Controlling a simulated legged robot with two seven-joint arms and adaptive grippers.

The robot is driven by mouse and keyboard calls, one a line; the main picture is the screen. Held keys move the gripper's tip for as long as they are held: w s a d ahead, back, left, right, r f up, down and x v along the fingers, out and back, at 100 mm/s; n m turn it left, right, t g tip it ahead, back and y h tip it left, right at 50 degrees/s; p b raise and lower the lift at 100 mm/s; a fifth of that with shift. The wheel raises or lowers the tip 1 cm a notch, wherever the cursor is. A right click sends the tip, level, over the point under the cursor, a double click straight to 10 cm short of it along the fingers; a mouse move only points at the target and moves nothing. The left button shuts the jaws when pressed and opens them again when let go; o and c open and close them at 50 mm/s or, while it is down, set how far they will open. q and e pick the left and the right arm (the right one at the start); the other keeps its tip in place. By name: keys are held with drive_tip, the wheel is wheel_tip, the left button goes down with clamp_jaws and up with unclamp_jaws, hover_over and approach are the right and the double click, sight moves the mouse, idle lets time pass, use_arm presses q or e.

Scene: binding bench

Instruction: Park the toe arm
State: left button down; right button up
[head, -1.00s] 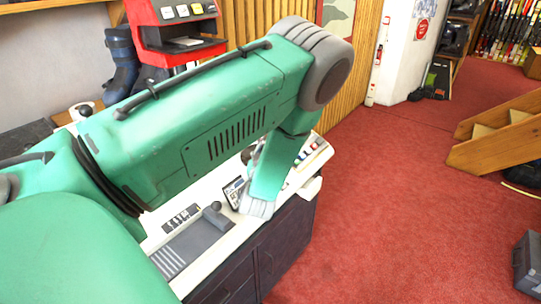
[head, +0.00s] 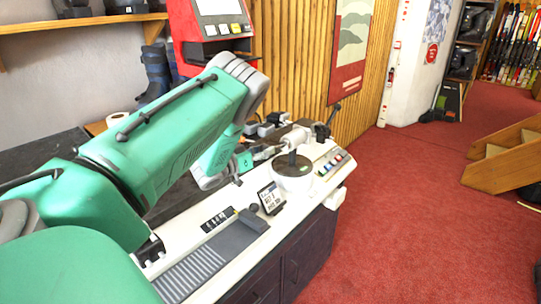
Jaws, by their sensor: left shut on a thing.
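My left arm comes in from the left over the white bench. Its forearm rises to a grey joint, and the wrist bends down behind it. My left gripper (head: 238,178) is low over the back middle of the bench, partly hidden by the wrist. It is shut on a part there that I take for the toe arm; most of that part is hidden. My right gripper is not in view.
A small display (head: 271,198) and a dark slide with a knob (head: 254,209) are at the front. A black-knobbed lever (head: 335,110) stands at the back right, near coloured buttons (head: 333,162). A red machine (head: 213,30) stands behind. The red carpet (head: 410,220) at right is clear.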

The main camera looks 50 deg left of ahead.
use_arm(q)
drive_tip(key=shift+s+a+f+h, duration=0.1)
drive_tip(key=shift+s+a+h, duration=0.1)
drive_tip(key=shift+a+h, duration=0.15)
drive_tip(key=c, duration=1.3)
unclamp_jaws()
drive_tip(key=shift+o, duration=0.9)
drive_tip(key=shift+a, duration=0.25)
drive_tip(key=s+a, duration=0.1)
drive_tip(key=s, duration=1.1)
drive_tip(key=shift+a, duration=0.2)
drive_tip(key=shift+d, duration=0.2)
